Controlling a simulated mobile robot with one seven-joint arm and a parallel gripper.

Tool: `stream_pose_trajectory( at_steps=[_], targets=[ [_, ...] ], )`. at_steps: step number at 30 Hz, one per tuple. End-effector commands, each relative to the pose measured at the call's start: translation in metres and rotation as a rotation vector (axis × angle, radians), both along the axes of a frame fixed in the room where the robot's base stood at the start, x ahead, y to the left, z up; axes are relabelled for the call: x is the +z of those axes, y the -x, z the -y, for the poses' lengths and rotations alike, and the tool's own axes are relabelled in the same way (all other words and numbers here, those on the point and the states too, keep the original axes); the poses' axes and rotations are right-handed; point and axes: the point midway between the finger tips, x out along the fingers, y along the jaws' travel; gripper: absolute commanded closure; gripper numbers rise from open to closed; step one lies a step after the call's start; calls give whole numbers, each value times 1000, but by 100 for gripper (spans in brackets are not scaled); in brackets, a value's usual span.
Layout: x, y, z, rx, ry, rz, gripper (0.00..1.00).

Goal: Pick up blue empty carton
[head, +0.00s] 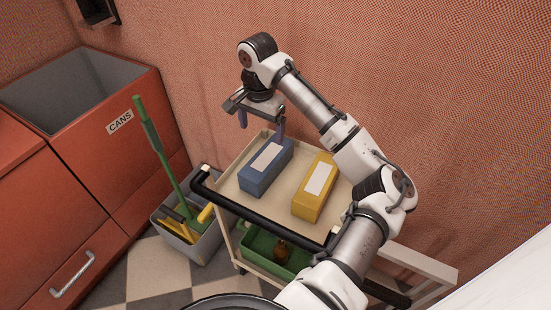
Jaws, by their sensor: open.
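The blue carton (259,180) lies on the left part of the cart's cream top tray (277,206), with a pale blank label on its upper face. My gripper (261,122) is open and empty, with its fingers pointing down above and behind the far end of the blue carton. The fingertips look apart from the carton, though the exact height gap is hard to tell. A yellow carton (307,205) with a similar pale label lies on the same tray to the right of the blue one.
A black handle (262,221) runs along the cart's near edge. A green bin (255,249) holding a brown item sits on the lower shelf. A grey bucket (176,243) with green and yellow tools stands left. A red bin labelled CANS (100,160) stands farther left; an orange wall rises behind.

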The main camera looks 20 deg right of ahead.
Motion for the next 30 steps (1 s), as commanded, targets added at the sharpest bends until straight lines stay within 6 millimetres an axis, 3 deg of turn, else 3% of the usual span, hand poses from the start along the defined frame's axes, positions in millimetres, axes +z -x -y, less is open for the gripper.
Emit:
stream_pose_trajectory(
  at_steps=[5, 15, 23, 30],
  targets=[
    [-16, 10, 11, -22, -7, -35, 11],
    [-78, 9, 10, -20, -7, -30, 11],
    [-96, 10, 10, -20, -6, -30, 11],
    [-132, 11, 9, -20, -7, -30, 11]
  ],
)
